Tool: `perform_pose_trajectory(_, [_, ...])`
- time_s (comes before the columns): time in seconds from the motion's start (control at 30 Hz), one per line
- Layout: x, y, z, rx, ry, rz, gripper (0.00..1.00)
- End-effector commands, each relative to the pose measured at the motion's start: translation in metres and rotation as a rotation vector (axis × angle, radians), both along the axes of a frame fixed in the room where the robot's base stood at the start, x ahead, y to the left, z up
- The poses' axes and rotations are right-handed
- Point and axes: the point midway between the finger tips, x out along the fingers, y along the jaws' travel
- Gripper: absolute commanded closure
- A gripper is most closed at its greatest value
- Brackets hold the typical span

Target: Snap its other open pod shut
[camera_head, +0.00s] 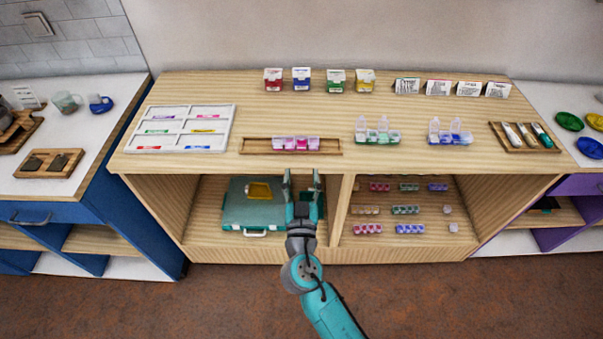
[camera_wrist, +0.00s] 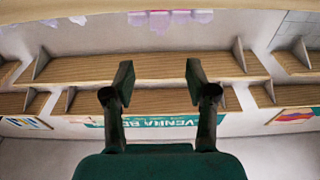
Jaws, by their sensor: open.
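A pink pod strip (camera_head: 296,143) lies in a shallow wooden tray (camera_head: 256,146) on the counter; its lids look shut. A green pod strip (camera_head: 378,138) to its right has two clear lids standing up. A blue-purple pod strip (camera_head: 450,137) further right also has clear lids standing up. My gripper (camera_head: 302,178) is open and empty, in front of the counter's front edge and below the pink strip in the picture. In the wrist view the open fingers (camera_wrist: 160,80) have nothing between them; a pink and purple blurred thing (camera_wrist: 170,18) shows at the top edge.
A white sectioned tray (camera_head: 182,129) is at the counter's left. Small boxes (camera_head: 301,79) and cards (camera_head: 438,87) stand at the back. A wooden tray with tubes (camera_head: 525,136) is at the right. The shelf below holds a teal case (camera_head: 237,215) and several strips (camera_head: 405,210).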

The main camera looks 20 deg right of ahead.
Motion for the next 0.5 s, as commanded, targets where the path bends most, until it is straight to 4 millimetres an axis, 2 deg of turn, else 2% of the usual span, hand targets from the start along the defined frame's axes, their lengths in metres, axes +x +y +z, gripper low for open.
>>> perform_pose_trajectory(0.1, [0.000, 0.000, 0.000, 0.000, 0.000, 0.000, 0.46])
perform_pose_trajectory(0.23, [0.002, -0.003, 0.006, 0.010, 0.003, -0.014, 0.78])
perform_pose_trajectory(0.3, [0.005, -0.008, 0.017, 0.024, 0.014, -0.038, 0.96])
perform_pose_trajectory(0.33, [0.007, -0.010, 0.023, 0.033, 0.023, -0.049, 1.00])
perform_pose_trajectory(0.5, [0.016, -0.021, 0.056, 0.087, 0.122, -0.091, 1.00])
